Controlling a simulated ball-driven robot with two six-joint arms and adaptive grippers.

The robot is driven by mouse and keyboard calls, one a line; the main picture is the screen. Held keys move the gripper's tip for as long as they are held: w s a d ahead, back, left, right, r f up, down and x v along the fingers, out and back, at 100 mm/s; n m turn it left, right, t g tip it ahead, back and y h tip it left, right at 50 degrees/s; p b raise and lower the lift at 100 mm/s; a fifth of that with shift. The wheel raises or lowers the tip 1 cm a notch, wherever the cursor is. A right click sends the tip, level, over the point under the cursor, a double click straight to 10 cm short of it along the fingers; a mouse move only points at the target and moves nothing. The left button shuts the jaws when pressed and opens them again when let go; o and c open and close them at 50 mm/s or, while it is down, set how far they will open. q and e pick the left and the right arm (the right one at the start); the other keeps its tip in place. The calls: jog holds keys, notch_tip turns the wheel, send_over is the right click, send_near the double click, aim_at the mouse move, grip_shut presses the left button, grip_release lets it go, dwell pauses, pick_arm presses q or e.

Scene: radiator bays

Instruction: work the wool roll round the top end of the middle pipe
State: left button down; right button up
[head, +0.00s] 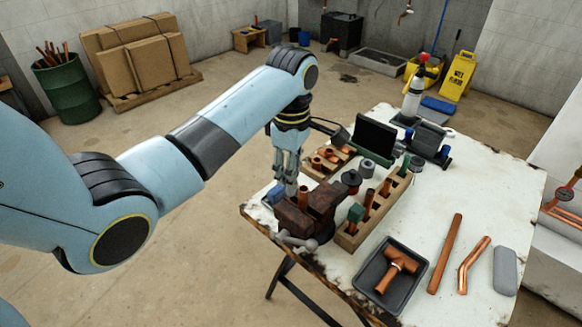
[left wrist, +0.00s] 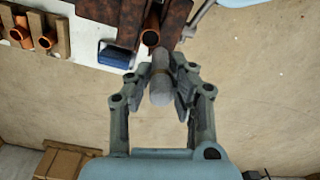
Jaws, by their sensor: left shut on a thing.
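My left gripper (head: 288,172) hangs beside the brown vise (head: 322,199) at the table's left edge. In the left wrist view the gripper (left wrist: 164,84) is shut on a grey wool roll (left wrist: 161,88), held lengthwise between its fingers. The roll's far end is near the open end of a copper pipe (left wrist: 151,38) at the vise; I cannot tell whether they touch. Several upright copper pipes, one of them (head: 368,201), stand in a wooden rack (head: 347,241) right of the vise. Which one is the middle pipe is unclear. My right gripper is out of view.
A blue block (left wrist: 114,55) lies by the vise. A black tray (head: 408,300) holds a copper tee. Loose pipes (head: 445,253) and a grey rounded piece (head: 505,271) lie at the right. A wooden holder (head: 328,160) of short fittings stands behind the vise.

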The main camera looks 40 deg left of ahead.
pick_arm(q)
jog(key=shift+f, duration=0.45)
jog(key=shift+f, duration=0.25)
dwell(0.3)
jog(key=shift+w+d+p, duration=0.1)
jog(key=shift+d+p, duration=0.1)
jog(key=shift+p, duration=0.15)
